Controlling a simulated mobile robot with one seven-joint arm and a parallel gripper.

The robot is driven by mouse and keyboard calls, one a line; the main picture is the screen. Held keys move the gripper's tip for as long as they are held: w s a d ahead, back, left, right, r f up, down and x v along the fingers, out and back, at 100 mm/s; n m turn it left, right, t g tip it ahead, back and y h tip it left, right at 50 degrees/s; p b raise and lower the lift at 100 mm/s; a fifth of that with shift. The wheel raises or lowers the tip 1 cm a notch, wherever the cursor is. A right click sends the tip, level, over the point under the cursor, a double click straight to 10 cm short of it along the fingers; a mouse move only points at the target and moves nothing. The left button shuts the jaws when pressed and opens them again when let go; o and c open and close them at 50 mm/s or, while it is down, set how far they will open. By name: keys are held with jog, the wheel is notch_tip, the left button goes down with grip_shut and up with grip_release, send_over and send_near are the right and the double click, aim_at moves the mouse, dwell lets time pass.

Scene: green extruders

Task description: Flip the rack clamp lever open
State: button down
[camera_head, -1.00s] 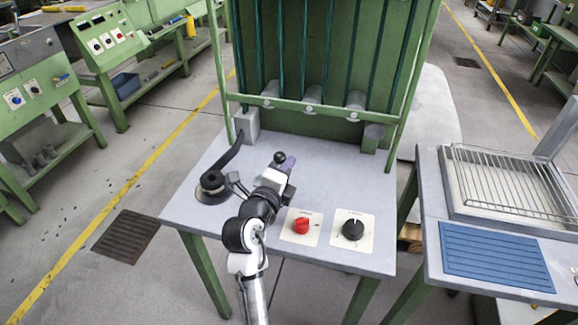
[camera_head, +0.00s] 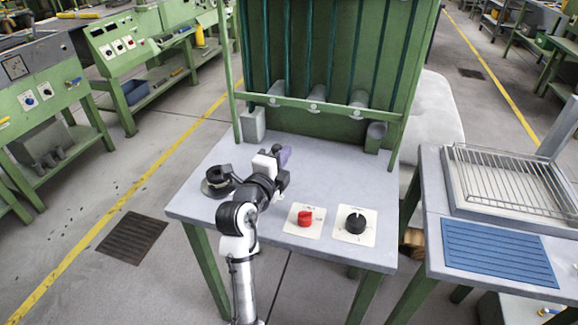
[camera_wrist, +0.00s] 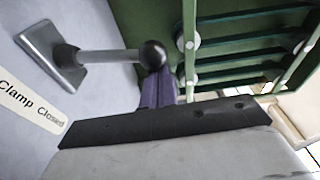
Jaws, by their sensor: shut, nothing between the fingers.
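The clamp lever (camera_wrist: 108,57) shows in the wrist view as a grey rod with a black ball knob (camera_wrist: 152,54) at its end. Its grey base plate (camera_wrist: 55,57) is on the pale surface at the upper left. A label (camera_wrist: 32,105) beside it reads "Clamp Closed". My gripper (camera_wrist: 158,86) has purple fingertips, shut and empty. They appear right by the ball knob; I cannot tell if they touch it. In the head view my gripper (camera_head: 284,156) is over the bench top (camera_head: 330,160), and the lever is hidden behind it.
A round black device (camera_head: 217,182) stands left of my arm. A red knob (camera_head: 305,218) and a black knob (camera_head: 355,222) sit on plates at the bench front. The green rack (camera_head: 320,60) rises behind.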

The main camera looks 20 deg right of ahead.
jog(key=shift+w+a+r+n+t+b, duration=0.15)
jog(key=shift+w+a+n+b, duration=0.4)
jog(key=shift+a+n+b, duration=0.45)
jog(key=shift+w+a+r+n+t+b, duration=0.1)
jog(key=shift+w+a+n+t+b, duration=0.1)
jog(key=shift+w+a+n+b, duration=0.75)
jog(key=shift+w+a+r+n+t+b, duration=0.15)
jog(key=shift+a+n+b, duration=0.4)
jog(key=shift+n, duration=0.8)
jog(key=shift+f, duration=0.1)
